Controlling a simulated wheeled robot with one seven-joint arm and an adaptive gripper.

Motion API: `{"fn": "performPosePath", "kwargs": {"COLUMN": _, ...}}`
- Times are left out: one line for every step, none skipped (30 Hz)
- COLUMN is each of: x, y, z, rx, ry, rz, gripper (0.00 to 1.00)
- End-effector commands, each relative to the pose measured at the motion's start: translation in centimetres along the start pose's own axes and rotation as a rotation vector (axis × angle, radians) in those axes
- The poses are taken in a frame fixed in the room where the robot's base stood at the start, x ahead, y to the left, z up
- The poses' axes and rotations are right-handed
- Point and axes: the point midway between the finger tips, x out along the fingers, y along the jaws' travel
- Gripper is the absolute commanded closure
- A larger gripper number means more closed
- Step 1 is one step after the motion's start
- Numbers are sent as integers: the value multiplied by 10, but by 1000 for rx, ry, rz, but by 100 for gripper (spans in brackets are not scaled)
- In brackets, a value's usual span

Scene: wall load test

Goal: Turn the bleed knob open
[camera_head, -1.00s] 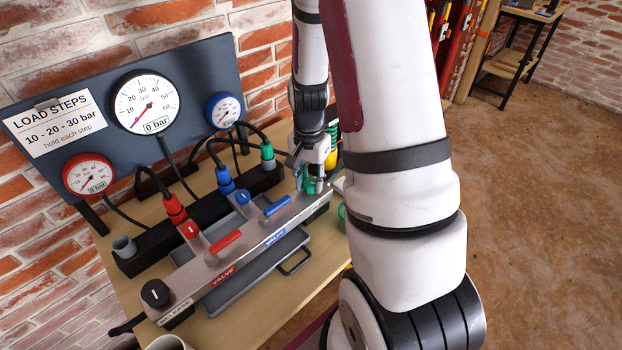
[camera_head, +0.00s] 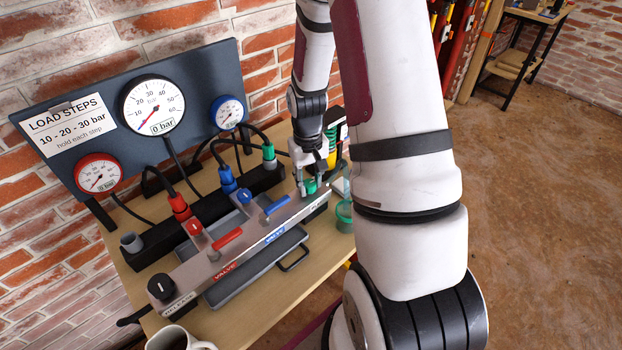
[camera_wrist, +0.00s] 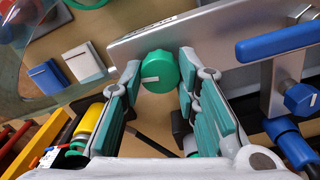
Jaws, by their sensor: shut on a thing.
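The green bleed knob (camera_wrist: 159,72), with a white mark on its face, sits at the end of the grey metal manifold (camera_wrist: 205,35). In the wrist view it is between my fingertips, with the mark nearly level. My gripper (camera_head: 308,186) is at the manifold's far right end in the head view, shut on the knob from both sides. There the fingers hide part of the green knob. The large gauge (camera_head: 152,105) reads 0 bar.
A red valve lever (camera_head: 228,239), a blue valve lever (camera_head: 277,205) and a black release knob (camera_head: 161,287) sit along the manifold. Hoses with coloured couplings stand behind. A mug (camera_head: 175,338) is at the near table edge, and a green-rimmed cup (camera_head: 345,215) is right of the manifold.

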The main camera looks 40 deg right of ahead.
Motion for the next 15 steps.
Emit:
{"fn": "performPosePath", "kwargs": {"x": -1, "y": 0, "z": 0, "rx": -32, "ry": 2, "rz": -1, "gripper": 99}}
{"fn": "performPosePath", "kwargs": {"x": -1, "y": 0, "z": 0, "rx": -50, "ry": 2, "rz": -1, "gripper": 99}}
{"fn": "performPosePath", "kwargs": {"x": -1, "y": 0, "z": 0, "rx": -73, "ry": 3, "rz": -1, "gripper": 99}}
{"fn": "performPosePath", "kwargs": {"x": -1, "y": 0, "z": 0, "rx": -88, "ry": 3, "rz": -1, "gripper": 99}}
{"fn": "performPosePath", "kwargs": {"x": -1, "y": 0, "z": 0, "rx": -103, "ry": 3, "rz": -1, "gripper": 99}}
{"fn": "performPosePath", "kwargs": {"x": -1, "y": 0, "z": 0, "rx": -120, "ry": 4, "rz": -1, "gripper": 99}}
{"fn": "performPosePath", "kwargs": {"x": -1, "y": 0, "z": 0, "rx": -132, "ry": 4, "rz": -1, "gripper": 99}}
{"fn": "performPosePath", "kwargs": {"x": -1, "y": 0, "z": 0, "rx": -144, "ry": 4, "rz": -1, "gripper": 99}}
{"fn": "performPosePath", "kwargs": {"x": -1, "y": 0, "z": 0, "rx": -157, "ry": 4, "rz": -1, "gripper": 99}}
{"fn": "performPosePath", "kwargs": {"x": -1, "y": 0, "z": 0, "rx": -165, "ry": 4, "rz": -1, "gripper": 99}}
{"fn": "performPosePath", "kwargs": {"x": -1, "y": 0, "z": 0, "rx": -173, "ry": 4, "rz": -1, "gripper": 99}}
{"fn": "performPosePath", "kwargs": {"x": -1, "y": 0, "z": 0, "rx": -182, "ry": 5, "rz": -1, "gripper": 99}}
{"fn": "performPosePath", "kwargs": {"x": -1, "y": -1, "z": 0, "rx": -188, "ry": 5, "rz": -1, "gripper": 99}}
{"fn": "performPosePath", "kwargs": {"x": -1, "y": -1, "z": 0, "rx": -193, "ry": 5, "rz": -1, "gripper": 99}}
{"fn": "performPosePath", "kwargs": {"x": 0, "y": -1, "z": 0, "rx": -197, "ry": 5, "rz": -1, "gripper": 99}}
